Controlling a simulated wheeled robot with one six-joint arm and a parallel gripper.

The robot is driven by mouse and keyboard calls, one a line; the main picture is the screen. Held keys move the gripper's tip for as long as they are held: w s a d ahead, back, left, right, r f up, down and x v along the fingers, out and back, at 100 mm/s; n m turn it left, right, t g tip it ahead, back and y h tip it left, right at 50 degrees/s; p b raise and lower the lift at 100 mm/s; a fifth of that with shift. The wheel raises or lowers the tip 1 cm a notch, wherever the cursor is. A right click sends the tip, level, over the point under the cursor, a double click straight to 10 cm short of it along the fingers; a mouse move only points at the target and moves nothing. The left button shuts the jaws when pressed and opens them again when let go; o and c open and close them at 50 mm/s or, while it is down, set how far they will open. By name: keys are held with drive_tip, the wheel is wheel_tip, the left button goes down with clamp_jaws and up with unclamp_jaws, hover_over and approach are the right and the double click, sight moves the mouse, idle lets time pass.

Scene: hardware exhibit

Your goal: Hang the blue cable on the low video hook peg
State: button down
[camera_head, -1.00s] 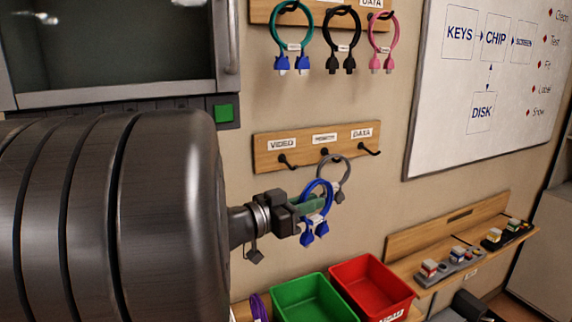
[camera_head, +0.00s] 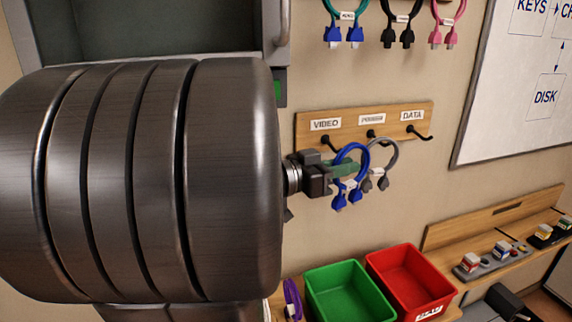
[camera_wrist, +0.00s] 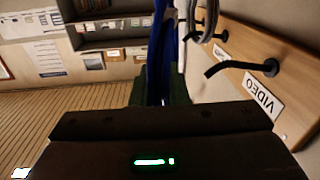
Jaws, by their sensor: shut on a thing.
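The blue cable (camera_head: 341,176) is a loop with two blue plugs hanging down, a white tag between them. My gripper (camera_head: 345,168) is shut on it, in front of and just below the low peg board (camera_head: 425,117). The low video peg (camera_head: 327,140) is a black hook under the VIDEO label, up and left of the cable, and looks bare. In the wrist view, the blue cable (camera_wrist: 160,45) stands between my fingers, and the video peg (camera_wrist: 240,67) is to its right, apart from it.
A grey cable (camera_head: 394,157) hangs on the middle peg, close beside the blue cable. The data peg (camera_head: 418,133) is empty. Green (camera_head: 348,290) and red (camera_head: 410,280) bins stand below, with a purple cable (camera_head: 291,298) at left. Several cables hang on the upper board.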

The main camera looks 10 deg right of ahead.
drive_tip(key=w, duration=0.2)
drive_tip(key=w+f, duration=0.1)
drive_tip(key=w, duration=0.2)
drive_tip(key=shift+w+a+f, duration=0.3)
drive_tip(key=shift+a, duration=0.05)
idle(0.6)
drive_tip(key=shift+f, duration=0.1)
drive_tip(key=shift+w+f, duration=0.35)
drive_tip(key=shift+w, duration=0.55)
drive_tip(key=c, duration=1.3)
unclamp_jaws()
drive_tip(key=shift+s, duration=0.2)
drive_tip(key=shift+c, duration=0.2)
